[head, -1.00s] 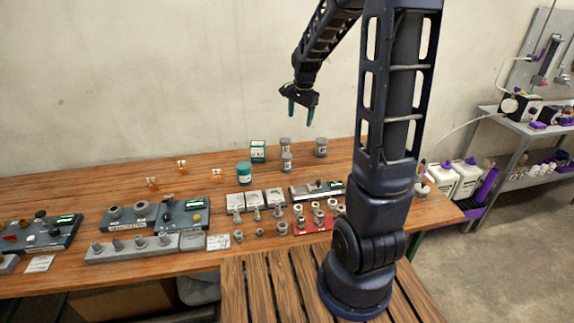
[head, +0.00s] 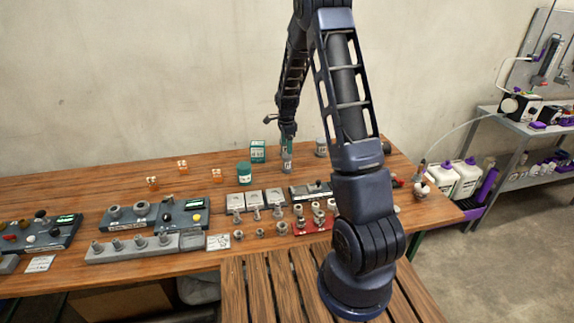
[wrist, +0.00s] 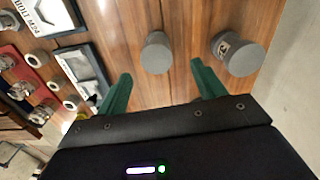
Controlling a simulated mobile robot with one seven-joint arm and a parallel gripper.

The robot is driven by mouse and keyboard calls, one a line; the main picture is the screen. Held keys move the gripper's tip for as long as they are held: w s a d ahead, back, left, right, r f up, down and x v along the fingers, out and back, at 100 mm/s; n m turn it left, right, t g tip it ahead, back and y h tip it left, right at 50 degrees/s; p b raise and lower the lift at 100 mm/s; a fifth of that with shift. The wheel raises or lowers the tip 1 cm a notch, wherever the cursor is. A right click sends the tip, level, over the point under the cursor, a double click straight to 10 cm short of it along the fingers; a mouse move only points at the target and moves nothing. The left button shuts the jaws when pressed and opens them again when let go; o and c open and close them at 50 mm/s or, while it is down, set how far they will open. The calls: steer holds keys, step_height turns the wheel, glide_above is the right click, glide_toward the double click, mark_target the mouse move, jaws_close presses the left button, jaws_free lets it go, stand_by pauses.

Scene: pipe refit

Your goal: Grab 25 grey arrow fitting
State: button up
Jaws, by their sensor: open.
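Several grey cylindrical fittings stand at the back of the wooden table. One (head: 286,166) is directly below my gripper (head: 288,150) in the head view; another (head: 320,147) stands to its right. The wrist view shows two grey fittings: a plain-topped one (wrist: 156,54) in line with the gap between my green fingers (wrist: 160,72), and one with a dark mark on its side (wrist: 237,55) to the right, beyond the right finger. I cannot read the marks or tell which says 25 or carries an arrow. My gripper is open, and its fingers partly hide the fittings in the head view.
Grey square trays (head: 254,200), a dark device (head: 310,192) and a red rack (head: 316,222) lie nearer the front. The wall is behind.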

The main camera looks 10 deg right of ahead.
mark_target(288, 163)
step_height(288, 163, down, 5)
steer(key=shift+f, duration=0.1)
steer(key=shift+s+d+f, duration=0.1)
steer(key=shift+s+f, duration=0.05)
steer(key=shift+f, duration=1.2)
steer(key=shift+s+d+f, duration=0.1)
steer(key=shift+s+f, duration=0.05)
steer(key=shift+f, duration=1.15)
steer(key=c, duration=1.1)
steer(key=shift+r, duration=0.1)
